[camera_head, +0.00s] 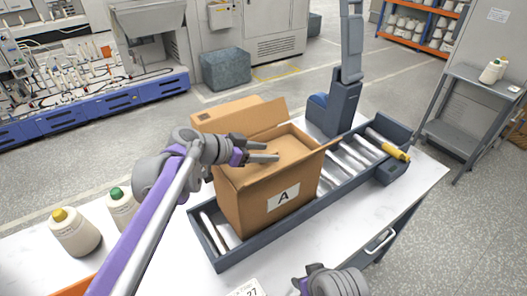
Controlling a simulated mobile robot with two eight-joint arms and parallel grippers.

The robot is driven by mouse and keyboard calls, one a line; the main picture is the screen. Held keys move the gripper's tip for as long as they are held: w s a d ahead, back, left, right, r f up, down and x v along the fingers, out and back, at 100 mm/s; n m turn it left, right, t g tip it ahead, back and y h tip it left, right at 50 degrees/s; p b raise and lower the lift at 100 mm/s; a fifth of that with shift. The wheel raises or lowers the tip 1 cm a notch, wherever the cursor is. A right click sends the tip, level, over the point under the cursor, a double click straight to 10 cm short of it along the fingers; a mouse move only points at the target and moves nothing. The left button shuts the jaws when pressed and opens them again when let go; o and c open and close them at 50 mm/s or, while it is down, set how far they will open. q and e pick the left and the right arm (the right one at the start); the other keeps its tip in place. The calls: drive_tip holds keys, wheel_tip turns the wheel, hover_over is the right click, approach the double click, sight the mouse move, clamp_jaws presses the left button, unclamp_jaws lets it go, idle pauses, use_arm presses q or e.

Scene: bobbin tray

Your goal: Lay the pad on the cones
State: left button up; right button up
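An open cardboard box (258,205) with a label "A" stands on the roller conveyor (222,262), its flaps raised at the back and right. Inside its opening is a flat brown surface (290,148) that looks like the cardboard pad; I cannot tell its exact edges or depth. No cones show inside the box. My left gripper (272,151) reaches over the box opening from the left, its two grey fingers apart with nothing visible between them. My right wrist shows at the bottom edge; its fingers are out of the picture.
Two yarn cones, one yellow-topped (75,235) and one green-topped (122,208), stand on the white table (180,245) at left. A dark post (345,85) rises behind the conveyor. A yellow-handled tool (390,150) lies at the conveyor's right end. A grey side table (480,90) stands at right.

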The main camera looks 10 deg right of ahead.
use_arm(q)
drive_tip(key=shift+a, duration=0.1)
drive_tip(key=v, duration=1)
drive_tip(key=shift+s+a+r, duration=0.1)
drive_tip(key=shift+a+r, duration=0.05)
drive_tip(key=shift+a, duration=0.15)
